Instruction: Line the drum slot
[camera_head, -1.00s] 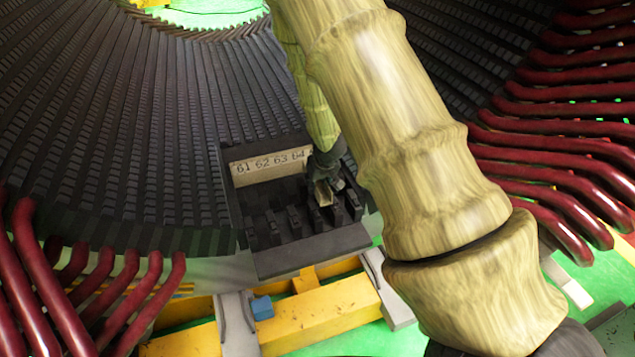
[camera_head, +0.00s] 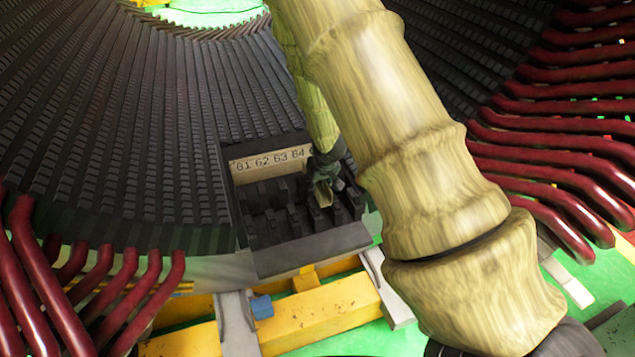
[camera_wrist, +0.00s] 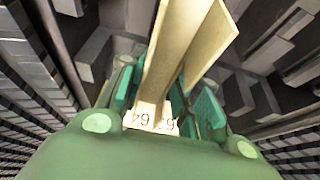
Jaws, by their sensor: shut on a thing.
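A cream channel-shaped slot liner (camera_wrist: 185,50) is held between the teal fingertips of my gripper (camera_wrist: 160,100) in the wrist view. Its open side shows as two spread walls. In the head view the liner (camera_head: 325,195) shows as a small pale end under my gripper (camera_head: 325,165), at the right of the dark toothed block (camera_head: 300,240). The large dark drum (camera_head: 120,140) has many narrow slots. A cream label plate (camera_head: 268,165) with numbers 61 to 64 stands behind the block's teeth. I cannot tell whether the liner touches a slot.
Dark red bent bars (camera_head: 570,130) stick out at the right, and more red bars (camera_head: 130,290) at the lower left. A yellow beam (camera_head: 320,315) and a small blue block (camera_head: 262,307) lie below the toothed block. My arm hides much of the right middle.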

